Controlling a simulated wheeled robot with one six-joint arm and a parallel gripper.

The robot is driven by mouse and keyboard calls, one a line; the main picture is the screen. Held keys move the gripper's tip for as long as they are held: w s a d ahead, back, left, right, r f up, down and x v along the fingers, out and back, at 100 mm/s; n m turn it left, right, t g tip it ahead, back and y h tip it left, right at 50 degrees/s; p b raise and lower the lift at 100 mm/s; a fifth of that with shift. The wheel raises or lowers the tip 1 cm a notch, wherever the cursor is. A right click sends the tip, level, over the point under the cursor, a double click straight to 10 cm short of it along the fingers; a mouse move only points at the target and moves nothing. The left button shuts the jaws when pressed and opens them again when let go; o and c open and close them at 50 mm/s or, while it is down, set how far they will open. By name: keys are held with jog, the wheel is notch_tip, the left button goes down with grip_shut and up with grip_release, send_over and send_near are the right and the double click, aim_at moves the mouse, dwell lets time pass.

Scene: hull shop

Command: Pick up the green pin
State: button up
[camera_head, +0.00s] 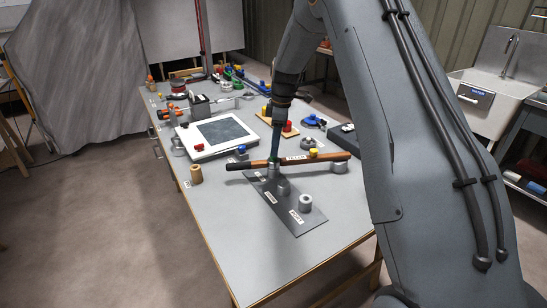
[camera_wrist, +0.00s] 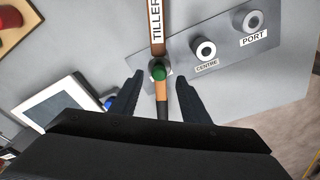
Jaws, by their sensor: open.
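The green pin (camera_wrist: 158,71) shows its rounded top in the wrist view, at the middle of the wooden bar labelled TILLER (camera_wrist: 158,45). My gripper (camera_wrist: 159,76) is open, with one finger on each side of the pin and a visible gap on both sides. I cannot tell how far its tips are above the bar. In the head view my gripper (camera_head: 274,152) is over the middle of the tiller (camera_head: 245,165) and mostly hides the pin. The pin's lower part is hidden.
A grey plate (camera_head: 303,221) carries upright sockets, with CENTRE (camera_wrist: 205,49) and PORT (camera_wrist: 253,21) labels readable. A yellow pin (camera_head: 313,152) and a blue pin (camera_head: 241,149) are along the tiller. A white framed panel (camera_head: 185,143) lies left. The bench's near end is clear.

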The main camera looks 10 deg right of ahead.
jog(key=shift+w+a+f+p, duration=0.1)
jog(key=shift+f+p, duration=0.35)
jog(key=shift+f, duration=1)
grip_shut()
jog(key=shift+r, duration=0.1)
notch_tip(320, 180, up, 10)
jog(key=b, duration=0.3)
